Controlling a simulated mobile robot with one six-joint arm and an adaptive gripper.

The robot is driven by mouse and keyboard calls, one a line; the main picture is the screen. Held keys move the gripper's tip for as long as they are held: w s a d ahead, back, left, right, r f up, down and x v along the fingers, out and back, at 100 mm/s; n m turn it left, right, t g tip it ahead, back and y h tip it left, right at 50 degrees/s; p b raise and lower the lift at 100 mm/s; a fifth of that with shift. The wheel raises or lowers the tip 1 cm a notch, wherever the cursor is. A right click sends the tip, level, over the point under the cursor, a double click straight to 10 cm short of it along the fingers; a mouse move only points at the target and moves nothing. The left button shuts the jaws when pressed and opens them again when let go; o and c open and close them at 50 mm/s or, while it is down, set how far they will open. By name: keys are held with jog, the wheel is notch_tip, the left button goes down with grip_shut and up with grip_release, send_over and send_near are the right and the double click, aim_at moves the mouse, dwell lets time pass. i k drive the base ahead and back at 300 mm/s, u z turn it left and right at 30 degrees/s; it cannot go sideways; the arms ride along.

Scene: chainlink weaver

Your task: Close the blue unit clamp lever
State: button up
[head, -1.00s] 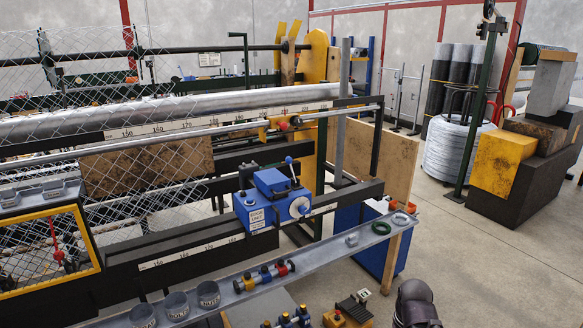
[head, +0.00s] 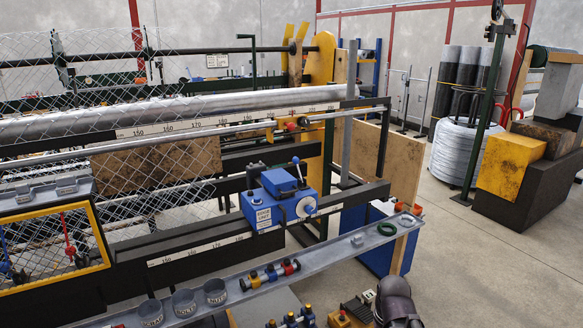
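The blue unit (head: 262,213) sits on a dark horizontal rail near the middle of the head view. It has a white label on its front and a pale round wheel or dial (head: 306,207) on its right side. A thin lever with a blue ball knob (head: 296,160) stands up from its top, close to upright. A dark rounded part of my arm (head: 397,302) shows at the bottom edge, right of the middle, well below and right of the unit. My gripper's fingers do not show.
A grey shelf (head: 335,254) runs in front of the unit, holding small cups (head: 184,302), colored fittings (head: 270,275) and a green ring (head: 387,229). Scale strips and rails lie behind. A wire coil (head: 462,152) stands right. The floor at lower right is open.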

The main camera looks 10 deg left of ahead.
aim_at(295, 159)
jog(key=z, duration=0.05)
jog(key=i, duration=1)
jog(key=u, duration=0.1)
